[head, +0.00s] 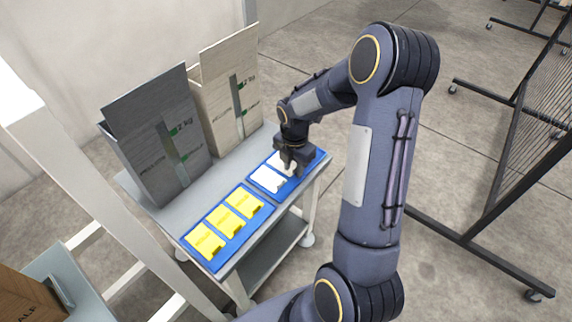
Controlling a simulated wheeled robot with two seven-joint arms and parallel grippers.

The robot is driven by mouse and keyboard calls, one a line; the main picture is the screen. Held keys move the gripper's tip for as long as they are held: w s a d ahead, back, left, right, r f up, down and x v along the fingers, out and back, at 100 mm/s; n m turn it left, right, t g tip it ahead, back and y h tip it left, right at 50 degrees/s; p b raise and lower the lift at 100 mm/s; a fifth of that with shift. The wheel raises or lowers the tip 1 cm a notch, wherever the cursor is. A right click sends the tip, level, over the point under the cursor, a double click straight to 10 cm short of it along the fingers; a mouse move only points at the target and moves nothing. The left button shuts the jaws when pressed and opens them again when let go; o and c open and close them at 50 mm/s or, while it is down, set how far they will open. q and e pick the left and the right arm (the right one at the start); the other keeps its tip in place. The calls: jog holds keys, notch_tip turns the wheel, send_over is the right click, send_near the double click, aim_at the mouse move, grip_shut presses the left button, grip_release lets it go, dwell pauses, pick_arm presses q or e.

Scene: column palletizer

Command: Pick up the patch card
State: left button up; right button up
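Two white cards lie on a blue tray (319,157) at the right end of the grey table; the nearer white card (267,180) is in plain view. The farther white card (283,158) is partly hidden by my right gripper (291,170). That gripper points down right at this card; I cannot tell whether its fingers touch it or are shut. Three yellow cards (226,221) lie in a row on a second blue tray (226,261) near the table's front. I cannot tell which card is the patch card. My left gripper is not in view.
A dark grey open box (150,150) and a tan open box (222,105) stand along the back of the table (205,195). A white post (90,190) rises at left. A brown carton (25,300) sits at lower left. Black mesh racks (515,160) stand at right.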

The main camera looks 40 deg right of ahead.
grip_shut()
